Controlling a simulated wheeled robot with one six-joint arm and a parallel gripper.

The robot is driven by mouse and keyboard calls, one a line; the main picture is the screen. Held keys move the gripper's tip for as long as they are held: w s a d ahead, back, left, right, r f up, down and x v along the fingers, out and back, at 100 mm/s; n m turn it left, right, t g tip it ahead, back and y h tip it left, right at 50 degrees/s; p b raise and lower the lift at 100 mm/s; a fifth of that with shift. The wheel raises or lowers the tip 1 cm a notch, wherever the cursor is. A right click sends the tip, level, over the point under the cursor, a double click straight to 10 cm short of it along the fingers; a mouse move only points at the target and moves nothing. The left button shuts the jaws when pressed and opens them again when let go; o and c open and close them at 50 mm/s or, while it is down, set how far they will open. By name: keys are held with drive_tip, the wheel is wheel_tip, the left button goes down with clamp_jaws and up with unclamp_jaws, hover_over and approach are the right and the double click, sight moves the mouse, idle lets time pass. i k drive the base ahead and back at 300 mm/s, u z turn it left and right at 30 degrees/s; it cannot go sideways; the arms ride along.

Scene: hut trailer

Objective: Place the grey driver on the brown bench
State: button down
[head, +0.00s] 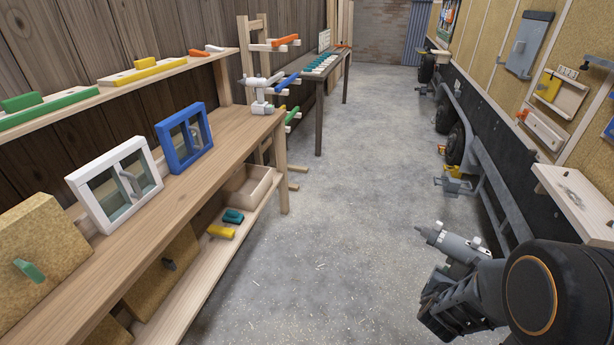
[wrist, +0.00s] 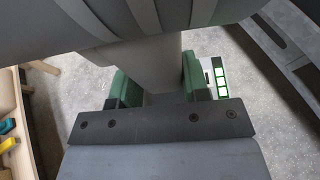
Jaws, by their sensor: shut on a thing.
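The grey driver (head: 452,241) is held in the air at the lower right of the head view, lying roughly level. My gripper (head: 452,275) is shut on it. In the wrist view, the green pads of my gripper (wrist: 157,88) press both sides of the driver's grey handle (wrist: 158,68); the driver's body spans the top of that view. The brown wooden bench (head: 225,137) runs along the left wall, well apart from my gripper across the floor. A white and grey driver (head: 262,90) stands at its far end.
A white framed window (head: 115,183) and a blue one (head: 185,138) stand on the bench. A shelf (head: 62,113) with coloured pieces is above it. A darker table (head: 322,82) stands farther back. The trailer (head: 500,180) is on the right. The concrete floor (head: 350,200) between is clear.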

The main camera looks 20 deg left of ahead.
sight(247, 125)
drive_tip(key=u, duration=0.45)
drive_tip(key=i, duration=6.35)
drive_tip(key=u, duration=2.85)
